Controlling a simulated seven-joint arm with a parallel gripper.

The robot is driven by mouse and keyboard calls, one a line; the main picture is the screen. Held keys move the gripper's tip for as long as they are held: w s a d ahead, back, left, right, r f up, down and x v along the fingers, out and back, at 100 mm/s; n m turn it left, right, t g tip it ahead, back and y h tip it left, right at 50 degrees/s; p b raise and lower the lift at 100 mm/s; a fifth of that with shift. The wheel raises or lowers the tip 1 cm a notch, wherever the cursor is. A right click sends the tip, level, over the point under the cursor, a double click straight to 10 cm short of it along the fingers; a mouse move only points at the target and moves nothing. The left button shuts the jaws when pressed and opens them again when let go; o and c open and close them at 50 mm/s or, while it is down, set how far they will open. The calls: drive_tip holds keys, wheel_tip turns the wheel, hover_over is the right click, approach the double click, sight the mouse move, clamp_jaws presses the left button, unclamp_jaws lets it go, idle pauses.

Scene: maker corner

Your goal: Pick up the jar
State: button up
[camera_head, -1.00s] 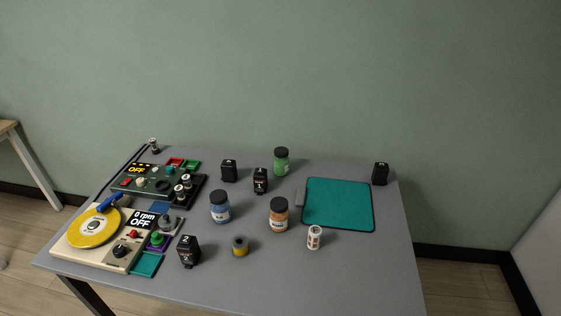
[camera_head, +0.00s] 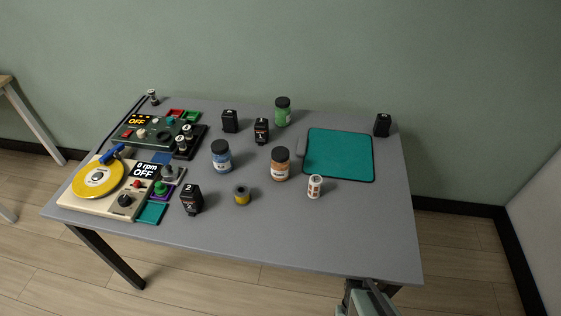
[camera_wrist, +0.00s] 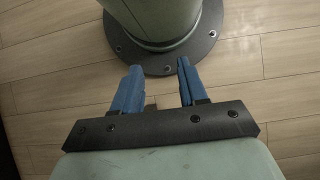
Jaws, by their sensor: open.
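Three jars with black lids stand upright on the grey table (camera_head: 290,235). The blue jar (camera_head: 221,158) is left of the middle, the orange jar (camera_head: 280,166) is near the middle, and the green jar (camera_head: 283,113) is at the back. The frames do not tell which of them is the task's jar. My gripper shows in the wrist view (camera_wrist: 156,88), with two blue fingers apart and nothing between them. It points at the floor and my own round base, away from the jars. In the head view, part of my arm shows at the bottom right, below the table's front edge.
A teal mat (camera_head: 339,155) lies right of the orange jar, with a small white cylinder (camera_head: 315,186) before it. Several black blocks, one of them at front left (camera_head: 191,199), and a yellow spool (camera_head: 241,195) stand around. A turntable device (camera_head: 98,180) fills the left. The front right is clear.

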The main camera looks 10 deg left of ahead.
drive_tip(key=shift+o, duration=0.4)
drive_tip(key=o, duration=1)
